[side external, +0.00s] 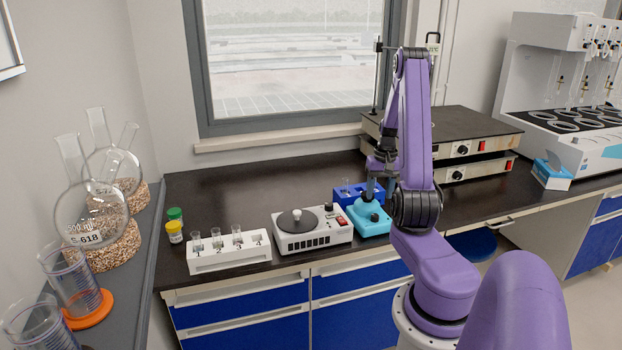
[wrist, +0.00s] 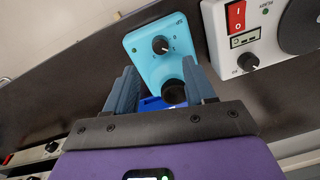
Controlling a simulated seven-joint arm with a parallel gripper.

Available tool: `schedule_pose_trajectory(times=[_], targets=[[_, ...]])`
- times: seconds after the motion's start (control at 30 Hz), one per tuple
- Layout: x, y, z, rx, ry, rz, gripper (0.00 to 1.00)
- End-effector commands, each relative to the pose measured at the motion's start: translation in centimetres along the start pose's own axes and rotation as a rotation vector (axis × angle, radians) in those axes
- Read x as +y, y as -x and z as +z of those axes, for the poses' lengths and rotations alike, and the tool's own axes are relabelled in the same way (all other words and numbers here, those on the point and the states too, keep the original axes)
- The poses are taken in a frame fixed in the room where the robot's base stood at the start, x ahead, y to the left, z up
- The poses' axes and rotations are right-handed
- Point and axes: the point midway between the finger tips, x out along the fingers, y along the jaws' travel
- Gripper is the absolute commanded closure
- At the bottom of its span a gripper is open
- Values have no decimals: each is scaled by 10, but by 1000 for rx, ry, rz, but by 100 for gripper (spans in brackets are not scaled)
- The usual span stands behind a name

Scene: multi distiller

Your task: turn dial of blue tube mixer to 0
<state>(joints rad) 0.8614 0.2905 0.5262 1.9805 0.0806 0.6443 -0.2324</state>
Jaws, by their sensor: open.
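The light-blue tube mixer (side external: 371,219) stands on the dark bench, right of the white stirrer box. It also shows in the wrist view (wrist: 145,68), where its black dial (wrist: 160,45) is on the face with markings around it. The dial's exact setting is too small to read. The mixer's dark round top (wrist: 175,94) lies between my fingers in the wrist view. My gripper (wrist: 160,90) is open and points down over the mixer, with its fingers either side of the dark top. The dial is beyond the fingertips. Contact with the mixer cannot be told.
A white stirrer box (side external: 312,240) with its own knob (wrist: 248,62) stands beside the mixer. A blue tube rack (side external: 345,193) is behind it. A white tube rack (side external: 229,256) is at left, and stacked hotplates (side external: 460,150) are at back right. The back-left bench is clear.

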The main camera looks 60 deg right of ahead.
Motion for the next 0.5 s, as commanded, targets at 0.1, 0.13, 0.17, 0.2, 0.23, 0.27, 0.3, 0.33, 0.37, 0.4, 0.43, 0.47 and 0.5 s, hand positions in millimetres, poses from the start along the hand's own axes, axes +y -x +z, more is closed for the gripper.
schedule_pose_trajectory(times=[0.1,0.13,0.17,0.2,0.23,0.27,0.3,0.33,0.37,0.4,0.43,0.47,0.5], targets=[[0,22,-1,5,1,1,46],[0,27,-1,5,1,1,46],[0,32,-1,5,1,1,46],[0,39,-1,6,1,2,46],[0,44,-1,5,1,2,46],[0,49,-1,5,1,2,46],[0,56,-1,5,1,2,46],[0,61,-1,4,1,2,46],[0,66,-1,6,1,2,46],[0,73,-1,5,0,2,46],[0,78,-1,5,0,2,46],[0,83,-1,5,0,2,46],[0,90,-1,4,0,2,46]])
